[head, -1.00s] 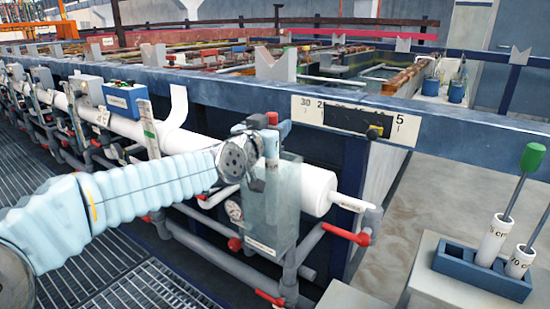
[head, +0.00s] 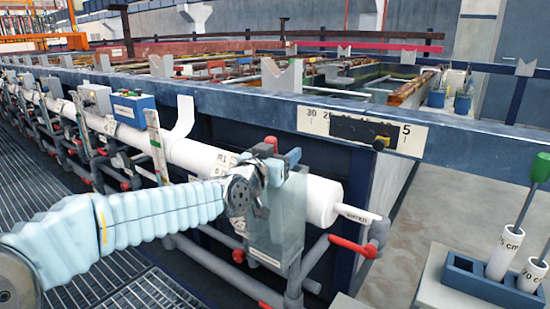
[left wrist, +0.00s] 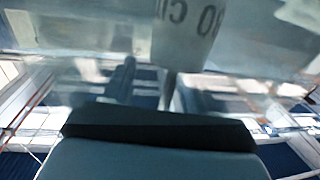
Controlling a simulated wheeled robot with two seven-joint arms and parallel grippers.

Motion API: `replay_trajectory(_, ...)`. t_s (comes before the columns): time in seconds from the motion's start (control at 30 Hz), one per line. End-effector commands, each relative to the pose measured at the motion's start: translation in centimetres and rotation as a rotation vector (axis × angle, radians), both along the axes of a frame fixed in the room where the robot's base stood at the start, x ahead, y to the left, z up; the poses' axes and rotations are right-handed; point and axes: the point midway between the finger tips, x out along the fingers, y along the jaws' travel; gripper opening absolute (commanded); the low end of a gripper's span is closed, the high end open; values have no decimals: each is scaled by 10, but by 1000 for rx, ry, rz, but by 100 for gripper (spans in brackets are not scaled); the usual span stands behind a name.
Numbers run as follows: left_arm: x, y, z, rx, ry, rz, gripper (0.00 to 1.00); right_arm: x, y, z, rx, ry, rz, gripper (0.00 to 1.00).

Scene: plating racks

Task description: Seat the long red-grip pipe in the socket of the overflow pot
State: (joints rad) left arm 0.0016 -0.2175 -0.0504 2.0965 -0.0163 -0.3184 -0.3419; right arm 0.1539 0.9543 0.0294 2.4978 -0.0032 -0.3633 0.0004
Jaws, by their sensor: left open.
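The overflow pot (head: 280,222) is the clear box at the end of the white horizontal pipe in the head view. My left gripper (head: 281,168) is at the pot's top, its fingers open; the arm comes in from the left. A small red piece (head: 271,144) shows at the fingers, possibly the red grip; the rest of that pipe cannot be made out. In the left wrist view, a white sleeve (left wrist: 187,30) with an upside-down centimetre label sits above a thin grey rod (left wrist: 170,90), beyond the dark gripper part. The pot's socket is hidden.
A blue rack (head: 490,285) at right holds green-grip pipes with white sleeves. A long blue tank rail (head: 230,103) with a number scale (head: 320,122) runs behind the pot. Red-handled valves (head: 352,247) and grey pipework surround the pot below.

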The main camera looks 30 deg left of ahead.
Motion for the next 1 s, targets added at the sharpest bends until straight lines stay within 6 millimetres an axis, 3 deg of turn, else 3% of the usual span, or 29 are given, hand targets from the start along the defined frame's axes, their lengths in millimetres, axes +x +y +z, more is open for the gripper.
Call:
replay_trajectory(0.5,-101,-4,2,1,-6,2,57,0,-1,-15,-2,-1,-3,63)
replay_trajectory(0.7,-116,-5,2,1,-4,2,57,0,-1,-16,-3,-1,-4,63)
replay_trajectory(1.0,-117,-5,2,1,-4,1,57,0,-1,-16,-3,-1,-4,63)
